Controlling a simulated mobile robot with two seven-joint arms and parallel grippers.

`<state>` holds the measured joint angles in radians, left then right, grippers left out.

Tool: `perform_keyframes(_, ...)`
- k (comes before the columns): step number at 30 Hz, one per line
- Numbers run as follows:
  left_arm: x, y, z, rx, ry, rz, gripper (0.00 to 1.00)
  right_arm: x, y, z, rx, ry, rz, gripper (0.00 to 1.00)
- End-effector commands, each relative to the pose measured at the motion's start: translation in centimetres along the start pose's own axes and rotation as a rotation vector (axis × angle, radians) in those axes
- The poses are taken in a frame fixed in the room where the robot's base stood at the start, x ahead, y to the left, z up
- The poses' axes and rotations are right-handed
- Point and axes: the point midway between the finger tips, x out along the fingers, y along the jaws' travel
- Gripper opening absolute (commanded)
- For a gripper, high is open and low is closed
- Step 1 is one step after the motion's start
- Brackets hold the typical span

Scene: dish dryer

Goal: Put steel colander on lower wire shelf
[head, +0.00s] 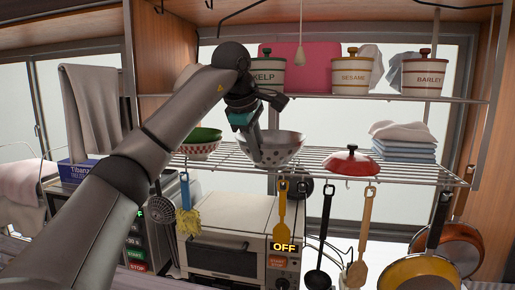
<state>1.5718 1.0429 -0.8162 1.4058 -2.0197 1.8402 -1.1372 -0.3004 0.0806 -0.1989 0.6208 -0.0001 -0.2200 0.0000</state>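The steel colander (281,151) is a grey bowl with dark holes. It sits upright at the middle of the lower wire shelf (325,163), its base at or very near the wires; I cannot tell whether it touches them. My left gripper (256,147) reaches down from the upper left to the colander's left rim, with a finger overlapping the rim. Whether the fingers are closed on the rim is not clear. My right gripper is not in view.
A green patterned bowl (200,146) stands left of the colander. A red lid (350,163) and folded blue cloths (404,150) are to the right. Canisters, such as the Sesame one (357,75), stand on the upper shelf. Utensils hang below, before a toaster oven (228,225).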

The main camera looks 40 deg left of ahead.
Motion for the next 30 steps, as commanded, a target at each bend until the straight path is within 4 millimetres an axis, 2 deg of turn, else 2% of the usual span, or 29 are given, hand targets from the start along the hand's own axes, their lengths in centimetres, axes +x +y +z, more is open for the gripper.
perform_keyframes(1,0.1,0.0,0.0,0.000,0.001,-0.001,0.21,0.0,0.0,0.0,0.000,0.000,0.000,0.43)
perform_keyframes(8,0.0,0.0,0.0,0.000,0.000,-0.001,0.47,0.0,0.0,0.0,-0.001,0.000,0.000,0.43)
perform_keyframes(17,-0.3,0.2,0.0,-0.001,-0.001,0.000,0.47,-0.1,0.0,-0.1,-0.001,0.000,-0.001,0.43)
perform_keyframes(20,-1.2,0.2,0.0,-0.001,-0.001,0.002,0.47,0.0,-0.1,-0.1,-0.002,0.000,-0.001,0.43)
perform_keyframes(23,-2.9,0.2,0.0,0.000,-0.001,0.004,0.47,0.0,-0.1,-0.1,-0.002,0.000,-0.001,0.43)
perform_keyframes(28,-6.9,0.3,0.0,0.000,-0.001,0.005,0.47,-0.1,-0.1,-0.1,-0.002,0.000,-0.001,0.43)
perform_keyframes(30,-8.1,0.4,-0.1,-0.001,0.001,0.005,0.47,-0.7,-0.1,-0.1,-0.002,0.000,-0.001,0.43)
